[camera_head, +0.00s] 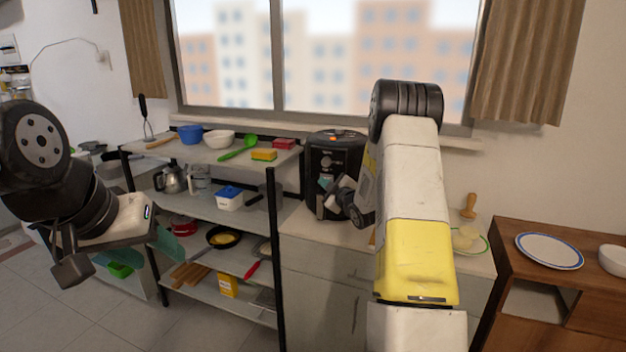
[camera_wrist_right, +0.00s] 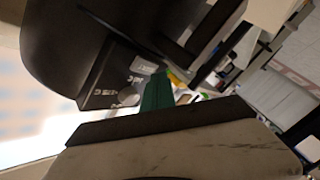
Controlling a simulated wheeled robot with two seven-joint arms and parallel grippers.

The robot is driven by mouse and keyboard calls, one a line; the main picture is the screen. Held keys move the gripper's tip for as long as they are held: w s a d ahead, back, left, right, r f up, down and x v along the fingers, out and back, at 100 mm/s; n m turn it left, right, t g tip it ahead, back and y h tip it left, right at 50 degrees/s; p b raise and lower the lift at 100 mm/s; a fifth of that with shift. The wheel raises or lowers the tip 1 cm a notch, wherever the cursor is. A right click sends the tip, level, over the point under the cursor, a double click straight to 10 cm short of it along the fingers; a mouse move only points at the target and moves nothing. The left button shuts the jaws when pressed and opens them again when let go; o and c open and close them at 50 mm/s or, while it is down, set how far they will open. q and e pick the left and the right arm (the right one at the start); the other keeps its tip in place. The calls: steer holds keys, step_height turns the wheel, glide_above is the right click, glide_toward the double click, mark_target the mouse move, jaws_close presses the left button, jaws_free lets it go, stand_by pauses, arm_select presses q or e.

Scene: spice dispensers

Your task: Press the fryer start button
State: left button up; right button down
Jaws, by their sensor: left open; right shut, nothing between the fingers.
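The fryer (camera_head: 335,150) is a black appliance on the counter below the window, with a small orange light or display on its top. In the right wrist view its dark body (camera_wrist_right: 75,45) fills the upper left, with a panel of light markings and a round grey knob (camera_wrist_right: 128,97). My right gripper (camera_head: 325,184) is shut and empty at the fryer's front. Its green fingertip (camera_wrist_right: 157,92) shows close beside the panel; I cannot tell whether it touches. The start button cannot be made out clearly. My left gripper (camera_head: 140,254) is open and empty at the left, away from the fryer.
A metal shelf rack (camera_head: 272,230) with bowls, sponges and pans stands left of the fryer. A plate with pale food (camera_head: 467,240) is on the counter to the right. A wooden cabinet (camera_head: 510,262) holds a blue-rimmed plate (camera_head: 549,251) and a white bowl (camera_head: 613,260).

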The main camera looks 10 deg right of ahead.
steer(key=shift+s+a, duration=0.75)
steer(key=shift+s, duration=0.3)
steer(key=shift+s+a, duration=0.7)
steer(key=shift+s, duration=0.3)
